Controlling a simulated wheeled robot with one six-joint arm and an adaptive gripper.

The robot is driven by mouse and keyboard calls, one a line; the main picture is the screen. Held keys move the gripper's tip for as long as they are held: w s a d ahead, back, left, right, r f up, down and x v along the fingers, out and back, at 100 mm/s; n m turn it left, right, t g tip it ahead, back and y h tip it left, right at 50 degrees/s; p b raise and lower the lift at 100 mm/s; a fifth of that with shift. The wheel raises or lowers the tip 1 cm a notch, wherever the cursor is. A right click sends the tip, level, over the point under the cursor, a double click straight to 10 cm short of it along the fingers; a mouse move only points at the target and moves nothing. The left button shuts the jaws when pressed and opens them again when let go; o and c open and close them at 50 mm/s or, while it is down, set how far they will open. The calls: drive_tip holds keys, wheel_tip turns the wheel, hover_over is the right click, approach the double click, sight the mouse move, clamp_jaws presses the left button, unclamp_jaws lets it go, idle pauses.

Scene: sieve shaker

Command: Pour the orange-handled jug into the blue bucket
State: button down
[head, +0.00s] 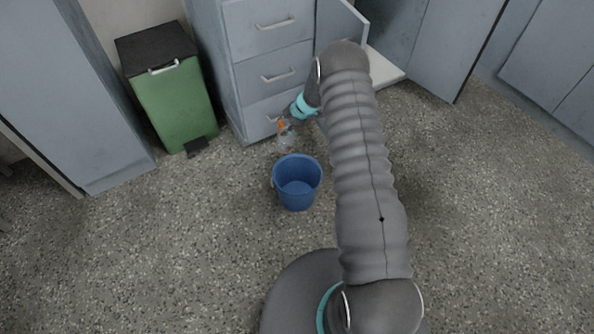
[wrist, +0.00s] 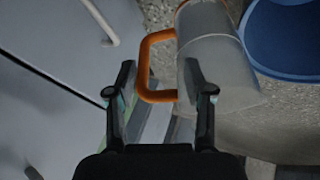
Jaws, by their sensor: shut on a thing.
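The jug is a clear, greyish vessel with an orange handle. In the wrist view its body (wrist: 218,72) is right of the handle, and in the head view the jug (head: 286,138) is small and partly hidden by my gripper. My gripper (wrist: 165,100) has its fingers on either side of the orange handle and is shut on it. In the head view my gripper (head: 288,119) holds the jug just beyond the blue bucket's far rim. The blue bucket (head: 297,195) stands upright on the floor, and its rim shows at the wrist view's top right (wrist: 290,45). The jug's contents and exact tilt are unclear.
A grey drawer cabinet (head: 268,50) stands close behind the jug. A green pedal bin (head: 175,105) with a dark lid is to the left. An open cabinet door (head: 342,22) is behind my arm. The speckled floor around the bucket is clear.

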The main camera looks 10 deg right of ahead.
sight(285, 128)
drive_tip(key=s+r+t, duration=0.1)
drive_tip(key=s+t, duration=0.1)
drive_tip(key=s+r+t, duration=0.1)
drive_tip(key=shift+s+d+r+n+y+b, duration=0.3)
drive_tip(key=shift+s+d+b, duration=0.05)
drive_tip(key=shift+s, duration=0.05)
drive_tip(key=t+b, duration=0.1)
drive_tip(key=b, duration=0.3)
drive_tip(key=shift+s+f+b, duration=0.25)
drive_tip(key=shift+b, duration=0.05)
drive_tip(key=shift+s+d+t+b, duration=0.15)
drive_tip(key=shift+t+b, duration=0.15)
drive_tip(key=shift+b, duration=0.55)
drive_tip(key=shift+s+b, duration=0.2)
drive_tip(key=shift+b, duration=0.65)
drive_tip(key=shift+f+t+b, duration=0.15)
drive_tip(key=shift+t+b, duration=0.25)
drive_tip(key=shift+b, duration=0.15)
drive_tip(key=shift+s+r+n+y+b, duration=0.2)
drive_tip(key=shift+r+n+y+b, duration=0.15)
drive_tip(key=shift+b, duration=0.2)
drive_tip(key=shift+f, duration=0.15)
